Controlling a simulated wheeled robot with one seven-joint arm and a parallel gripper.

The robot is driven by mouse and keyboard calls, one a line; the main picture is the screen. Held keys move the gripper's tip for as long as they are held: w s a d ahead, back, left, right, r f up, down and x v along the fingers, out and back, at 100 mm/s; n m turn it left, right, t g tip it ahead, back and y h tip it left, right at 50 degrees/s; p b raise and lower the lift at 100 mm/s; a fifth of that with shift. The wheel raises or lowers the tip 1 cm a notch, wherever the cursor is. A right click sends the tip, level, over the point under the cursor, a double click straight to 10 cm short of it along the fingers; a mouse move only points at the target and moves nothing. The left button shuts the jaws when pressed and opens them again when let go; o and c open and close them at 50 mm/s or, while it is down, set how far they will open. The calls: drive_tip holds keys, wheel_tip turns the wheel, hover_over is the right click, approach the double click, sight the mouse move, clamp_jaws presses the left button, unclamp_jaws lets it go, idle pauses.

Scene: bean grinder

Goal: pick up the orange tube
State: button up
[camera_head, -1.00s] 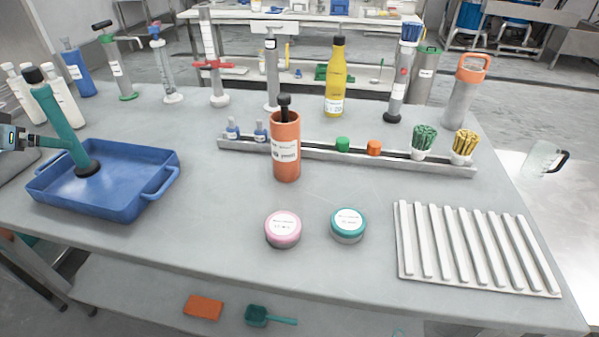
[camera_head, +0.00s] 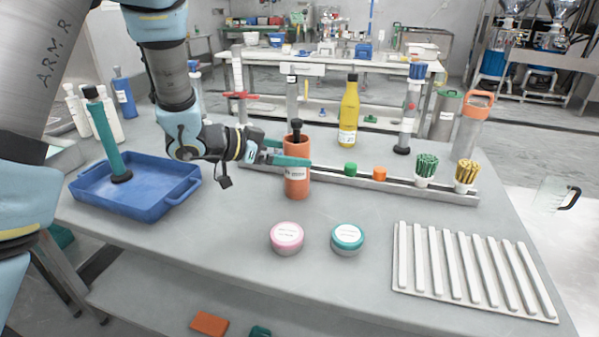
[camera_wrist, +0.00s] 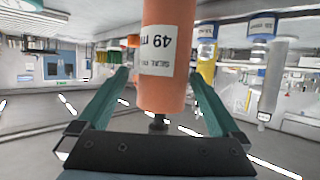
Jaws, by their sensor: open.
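The orange tube (camera_head: 296,182) stands upright on the grey table, with a black stopper on top and a white label. It fills the middle of the wrist view (camera_wrist: 164,62), where the picture appears upside down. My gripper (camera_head: 290,152) reaches in from the left at the tube's upper part. Its green fingers are open. In the head view one finger crosses in front of the tube and the other is partly hidden behind it. In the wrist view one finger lies on each side of the tube, with small gaps; contact is not clear.
A long grey rack (camera_head: 398,186) runs behind the tube. A yellow bottle (camera_head: 348,118) stands further back. A pink-lidded jar (camera_head: 286,237) and a teal-lidded jar (camera_head: 347,238) sit in front. A blue tray (camera_head: 140,203) with a green tube (camera_head: 106,138) is at left.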

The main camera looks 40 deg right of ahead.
sight(308, 155)
drive_tip(key=shift+w+p+x, duration=0.2)
drive_tip(key=shift+p+x, duration=0.6)
drive_tip(key=shift+x, duration=1.85)
drive_tip(key=shift+c, duration=0.2)
drive_tip(key=c, duration=1.4)
